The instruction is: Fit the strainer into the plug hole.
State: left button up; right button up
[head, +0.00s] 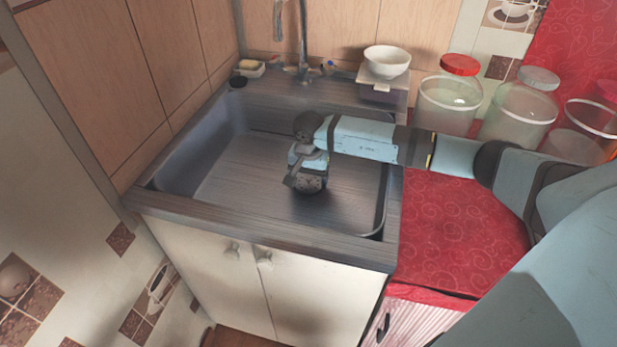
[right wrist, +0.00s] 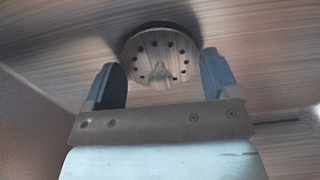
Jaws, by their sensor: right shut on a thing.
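The strainer is a round disc with a ring of small dark holes and a small central knob. In the right wrist view the strainer (right wrist: 172,50) sits between the two fingers of my right gripper (right wrist: 160,82), which is shut on it. In the head view my right gripper (head: 306,171) points down into the sink (head: 240,170), and the strainer (head: 309,184) shows at its tips, low over the sink floor. A dark crescent, perhaps the plug hole or a shadow, shows behind the strainer's far edge in the wrist view. I cannot tell whether the strainer is seated. My left gripper is out of view.
The sink walls surround my right gripper. A tap (head: 301,50) stands at the back. A white bowl (head: 387,61) sits on a box at the back right. Glass jars (head: 450,100) stand along the red oilcloth counter (head: 455,230), near my right arm. The sink's left side is clear.

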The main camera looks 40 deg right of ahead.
jog(key=shift+f+b, duration=0.35)
dwell(0.6)
jog(key=o, duration=0.8)
jog(key=shift+r+p, duration=0.55)
jog(key=shift+r, duration=0.35)
jog(key=shift+r+p, duration=1.65)
jog(key=shift+r, duration=1.45)
